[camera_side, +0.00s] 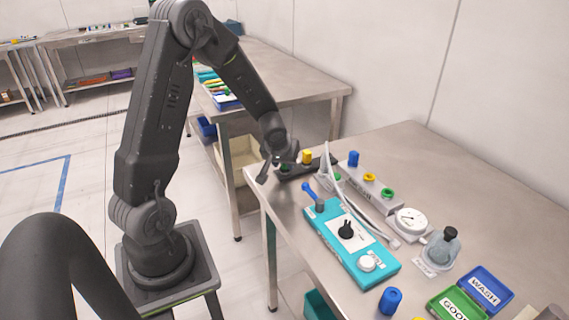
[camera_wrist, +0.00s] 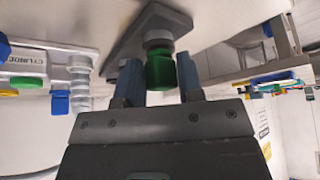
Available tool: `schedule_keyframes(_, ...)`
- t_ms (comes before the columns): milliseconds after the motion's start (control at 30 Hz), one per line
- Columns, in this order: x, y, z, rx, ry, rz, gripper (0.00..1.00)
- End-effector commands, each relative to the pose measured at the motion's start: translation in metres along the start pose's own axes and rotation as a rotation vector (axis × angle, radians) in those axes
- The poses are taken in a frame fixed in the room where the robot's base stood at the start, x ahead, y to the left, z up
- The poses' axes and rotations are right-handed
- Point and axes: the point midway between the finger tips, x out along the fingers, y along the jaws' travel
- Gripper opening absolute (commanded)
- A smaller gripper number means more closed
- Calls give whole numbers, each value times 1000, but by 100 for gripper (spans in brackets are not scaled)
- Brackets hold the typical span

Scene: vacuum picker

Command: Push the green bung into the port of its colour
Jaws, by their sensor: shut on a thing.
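The green bung (camera_wrist: 160,70) is between the two fingers of my gripper (camera_wrist: 159,82), which is shut on it. It is at the dark rack (camera_wrist: 128,38); I cannot tell whether it is still seated there. In the side view my gripper (camera_side: 275,166) is at the left end of the rack (camera_side: 298,169), and the green bung is mostly hidden. The pale port block (camera_side: 366,189) lies to the right of the rack. Its green-ringed port (camera_side: 388,193) is at the near end, apart from my gripper.
A yellow bung (camera_side: 307,157) stands in the rack. The port block has a yellow-ringed port (camera_side: 369,177) and a blue bung (camera_side: 353,158). A teal box (camera_side: 347,243), a gauge (camera_side: 410,220), a bottle (camera_side: 441,247) and a blue cylinder (camera_side: 390,300) are nearer the front.

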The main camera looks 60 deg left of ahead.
Motion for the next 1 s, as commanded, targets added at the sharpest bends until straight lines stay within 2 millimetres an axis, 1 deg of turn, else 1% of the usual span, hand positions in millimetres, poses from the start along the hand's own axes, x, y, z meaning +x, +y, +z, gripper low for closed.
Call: schedule_keyframes(1000, -35, 0, -19, -3, 2, -1, 6)
